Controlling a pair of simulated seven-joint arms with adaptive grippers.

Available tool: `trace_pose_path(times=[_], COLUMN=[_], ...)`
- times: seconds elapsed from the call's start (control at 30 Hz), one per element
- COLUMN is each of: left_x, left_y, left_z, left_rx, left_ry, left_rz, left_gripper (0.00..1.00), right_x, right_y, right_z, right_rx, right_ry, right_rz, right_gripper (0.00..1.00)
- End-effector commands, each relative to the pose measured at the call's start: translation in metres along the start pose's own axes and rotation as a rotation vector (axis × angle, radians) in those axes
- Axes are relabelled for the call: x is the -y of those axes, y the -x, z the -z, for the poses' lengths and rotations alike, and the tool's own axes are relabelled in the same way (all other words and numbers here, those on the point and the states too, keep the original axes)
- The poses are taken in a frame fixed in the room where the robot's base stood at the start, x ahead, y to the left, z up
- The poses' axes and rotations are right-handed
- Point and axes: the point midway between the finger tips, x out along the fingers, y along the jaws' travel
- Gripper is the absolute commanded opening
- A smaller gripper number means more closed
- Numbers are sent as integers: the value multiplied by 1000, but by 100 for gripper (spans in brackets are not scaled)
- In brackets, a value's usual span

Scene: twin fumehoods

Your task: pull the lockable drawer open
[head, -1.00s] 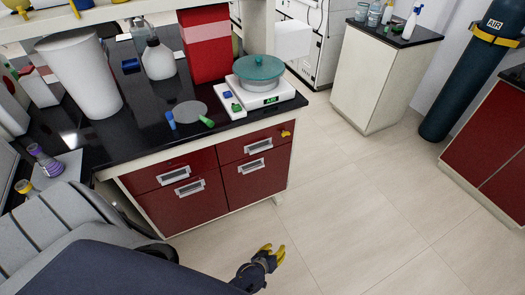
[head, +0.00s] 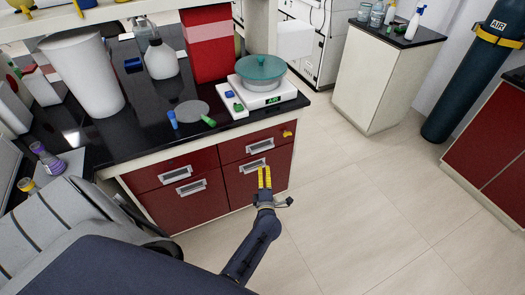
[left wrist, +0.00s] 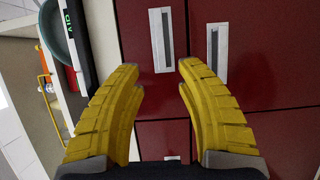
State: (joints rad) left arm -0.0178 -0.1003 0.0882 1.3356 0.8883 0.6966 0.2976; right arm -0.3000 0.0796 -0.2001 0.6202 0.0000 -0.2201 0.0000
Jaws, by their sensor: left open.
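The lockable drawer (head: 278,142) is the upper right red front of the bench, with a yellow lock or key (head: 287,133) near its right end. It looks shut. Its silver handle (head: 260,146) shows also in the left wrist view (left wrist: 162,40), upright between and beyond my fingers. My left gripper (head: 264,172) is open and empty. In the head view its yellow fingers overlap the lower right front, just below that front's handle (head: 252,165). The wrist view shows the fingertips (left wrist: 160,68) spread, with no contact visible. My right gripper is in neither view.
A grey chair (head: 75,215) is at the lower left. The tiled floor (head: 350,215) to the right is clear.

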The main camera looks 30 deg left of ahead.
Motion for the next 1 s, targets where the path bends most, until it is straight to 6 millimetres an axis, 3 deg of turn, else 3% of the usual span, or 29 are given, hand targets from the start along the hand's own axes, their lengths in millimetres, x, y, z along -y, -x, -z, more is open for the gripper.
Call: trace_pose_path(times=[0.3, 0.6, 1.0], left_x=[-1, 0, 0], left_y=[-61, -109, -137], left_z=[0, -1, -1], left_rx=[2, 2, 2], left_ry=[-3, -4, -3], left_rz=[-2, -1, 0], left_gripper=[36, 36, 36], right_x=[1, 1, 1], right_y=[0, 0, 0], right_z=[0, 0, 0], right_rx=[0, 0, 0], right_ry=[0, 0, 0], right_rz=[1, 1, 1], right_gripper=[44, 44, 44])
